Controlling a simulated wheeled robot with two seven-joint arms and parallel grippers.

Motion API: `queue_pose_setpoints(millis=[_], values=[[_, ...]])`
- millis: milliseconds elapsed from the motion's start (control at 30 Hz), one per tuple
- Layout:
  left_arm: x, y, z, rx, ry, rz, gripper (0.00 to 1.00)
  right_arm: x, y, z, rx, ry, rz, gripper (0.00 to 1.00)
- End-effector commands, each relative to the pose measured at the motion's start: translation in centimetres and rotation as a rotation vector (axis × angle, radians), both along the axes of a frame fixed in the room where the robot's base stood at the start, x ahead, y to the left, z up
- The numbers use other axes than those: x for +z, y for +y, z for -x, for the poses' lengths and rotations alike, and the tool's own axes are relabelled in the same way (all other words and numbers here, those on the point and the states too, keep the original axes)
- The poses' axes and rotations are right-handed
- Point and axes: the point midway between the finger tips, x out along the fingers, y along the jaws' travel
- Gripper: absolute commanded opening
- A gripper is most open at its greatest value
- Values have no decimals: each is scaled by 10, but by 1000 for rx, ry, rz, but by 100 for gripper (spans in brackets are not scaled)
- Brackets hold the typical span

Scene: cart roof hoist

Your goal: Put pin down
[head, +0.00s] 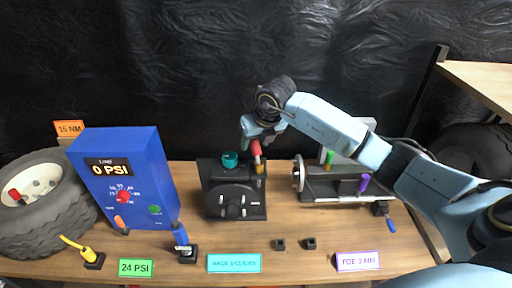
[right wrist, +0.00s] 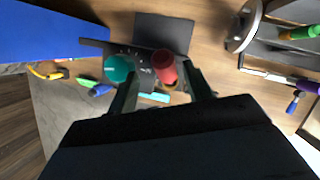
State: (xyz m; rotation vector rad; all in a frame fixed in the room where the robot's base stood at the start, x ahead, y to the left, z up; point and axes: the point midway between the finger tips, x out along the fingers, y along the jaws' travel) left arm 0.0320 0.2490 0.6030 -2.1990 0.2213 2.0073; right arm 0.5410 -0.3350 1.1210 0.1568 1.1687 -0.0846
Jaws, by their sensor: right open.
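A red-handled pin (head: 256,148) stands upright at the right side of the black fixture (head: 222,200), with an orange piece (head: 260,169) just under it. My right gripper (head: 262,134) is over the red pin from above. In the right wrist view, the open fingers of the right gripper (right wrist: 160,76) lie either side of the red pin (right wrist: 164,66), and I cannot tell whether they touch it. A teal knob (head: 230,159) on the fixture is just left of the pin; it also shows beside the left finger in the right wrist view (right wrist: 118,68). My left gripper is out of view.
A blue box (head: 140,180) reading 0 PSI and a tire (head: 45,215) stand to the left. A grey fixture with a wheel (head: 299,173) and green and purple handles is to the right. Two small black blocks (head: 279,244) sit at the front of the wooden bench.

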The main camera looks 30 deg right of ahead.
Motion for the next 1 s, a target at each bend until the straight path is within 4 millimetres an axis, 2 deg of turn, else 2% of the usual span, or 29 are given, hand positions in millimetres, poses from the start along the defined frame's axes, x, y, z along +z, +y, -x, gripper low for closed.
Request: queue_pose_setpoints(millis=[400, 700, 767, 1000], values=[[13, 0, -1, -1, -1, 0, 0, -42, -7, -22, 0, 3, -3, 51], [13, 0, -1, -1, -1, 0, 0, -47, -7, -24, 0, 1, 0, 51], [13, 0, -1, -1, -1, 0, 0, -47, -7, -24, 0, 1, 0, 45], [13, 0, -1, 0, -1, -1, 0, -47, -7, -24, 0, 1, 0, 14]])
